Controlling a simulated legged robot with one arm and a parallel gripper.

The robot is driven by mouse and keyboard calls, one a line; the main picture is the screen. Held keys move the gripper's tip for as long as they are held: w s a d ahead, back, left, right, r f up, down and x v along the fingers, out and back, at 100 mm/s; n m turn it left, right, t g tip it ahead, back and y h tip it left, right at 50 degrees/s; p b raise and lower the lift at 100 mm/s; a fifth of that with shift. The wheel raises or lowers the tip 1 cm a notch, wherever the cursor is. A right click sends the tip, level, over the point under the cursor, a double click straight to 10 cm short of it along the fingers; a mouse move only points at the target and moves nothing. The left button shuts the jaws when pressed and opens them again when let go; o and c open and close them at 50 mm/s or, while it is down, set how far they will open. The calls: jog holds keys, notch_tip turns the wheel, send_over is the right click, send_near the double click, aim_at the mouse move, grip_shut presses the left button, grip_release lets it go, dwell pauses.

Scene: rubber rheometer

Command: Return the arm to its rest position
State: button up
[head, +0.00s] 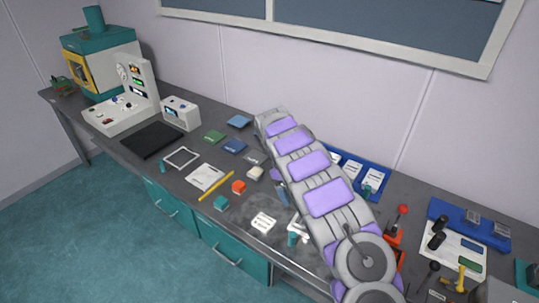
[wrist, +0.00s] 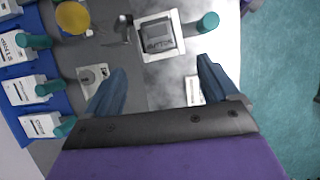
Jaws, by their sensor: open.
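My arm, grey with purple panels, stretches over the workbench (head: 140,163) in the head view. Its gripper end is mostly hidden there behind the arm links. In the wrist view my gripper (wrist: 158,82) shows two blue fingers spread wide apart with nothing between them. Beyond the fingertips lies a square light-framed block with a dark button-like top (wrist: 158,38). A teal cylinder (wrist: 208,22) is beside it. The gripper appears to be above the bench top, not touching these things.
A blue tray (head: 378,174) with white cards and teal-capped items lies behind the arm. A white instrument (head: 125,110) and a teal-topped machine (head: 100,62) stand at the far left. Orange-red tools (head: 397,232) and a black-handled item (head: 437,240) are at right. A wall is behind the bench.

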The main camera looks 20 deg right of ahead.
jog(key=s+r+m+b, duration=0.1)
jog(key=s+r+m, duration=0.5)
jog(key=s+r, duration=1.2)
jog(key=s+a+f+y, duration=0.1)
jog(key=s+a, duration=0.3)
jog(key=s, duration=0.4)
jog(key=s+a+f+m+t+y, duration=0.1)
jog(key=s+a, duration=0.3)
jog(key=s, duration=0.5)
jog(key=s+a+f+y, duration=0.1)
jog(key=s+a, duration=0.3)
jog(key=s, duration=0.5)
jog(key=shift+a+f+m+t+b, duration=0.2)
jog(key=shift+a+m+t+b, duration=0.05)
jog(key=shift+m+t+b, duration=0.15)
jog(key=shift+w+a, duration=0.1)
jog(key=shift+a, duration=0.05)
